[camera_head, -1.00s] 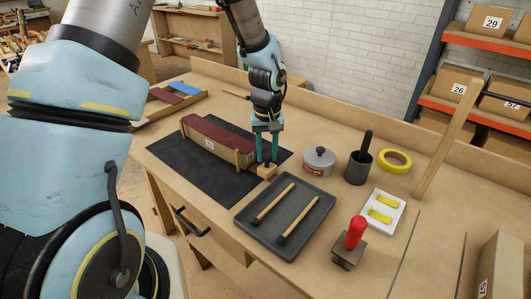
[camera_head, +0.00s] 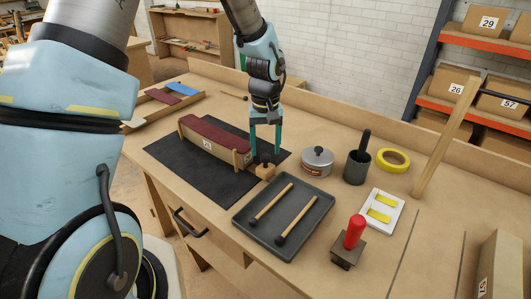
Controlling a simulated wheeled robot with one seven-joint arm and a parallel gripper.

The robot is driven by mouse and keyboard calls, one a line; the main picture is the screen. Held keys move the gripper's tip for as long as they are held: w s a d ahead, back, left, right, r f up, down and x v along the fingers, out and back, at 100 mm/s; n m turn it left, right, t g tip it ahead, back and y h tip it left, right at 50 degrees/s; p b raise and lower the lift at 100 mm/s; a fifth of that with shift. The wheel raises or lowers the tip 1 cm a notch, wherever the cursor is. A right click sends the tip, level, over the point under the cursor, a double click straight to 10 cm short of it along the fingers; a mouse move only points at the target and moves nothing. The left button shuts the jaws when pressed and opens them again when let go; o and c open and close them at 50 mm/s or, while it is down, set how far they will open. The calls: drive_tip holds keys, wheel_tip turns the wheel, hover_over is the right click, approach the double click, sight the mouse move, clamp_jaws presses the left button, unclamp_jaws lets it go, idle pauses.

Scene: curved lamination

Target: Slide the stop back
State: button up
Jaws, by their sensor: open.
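I cannot tell whether block and form touch. The form carries a dark red strip on its top. My gripper (camera_head: 265,151) points down with its two green fingers apart, just above the stop, with the knob low between the fingertips. It holds nothing.
A dark tray (camera_head: 243,226) with two wooden-handled tools lies in front of the stop. A lidded pot (camera_head: 317,163), a dark cup (camera_head: 358,168) and yellow tape (camera_head: 392,160) stand to the right. A red-handled block (camera_head: 350,242) is at the front. The black mat (camera_head: 188,172) has free room.

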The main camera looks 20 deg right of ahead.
sight(266, 156)
wheel_tip(266, 156, up, 9)
drive_tip(key=b, duration=0.1)
drive_tip(key=shift+f, duration=0.15)
idle(0.3)
drive_tip(key=s+a+n+t, duration=0.1)
drive_tip(key=s+a+n, duration=0.1)
drive_tip(key=a, duration=2.8)
drive_tip(key=shift+s+a+f+t, duration=0.25)
drive_tip(key=shift+s+a+t, duration=0.05)
drive_tip(key=shift+s, duration=0.4)
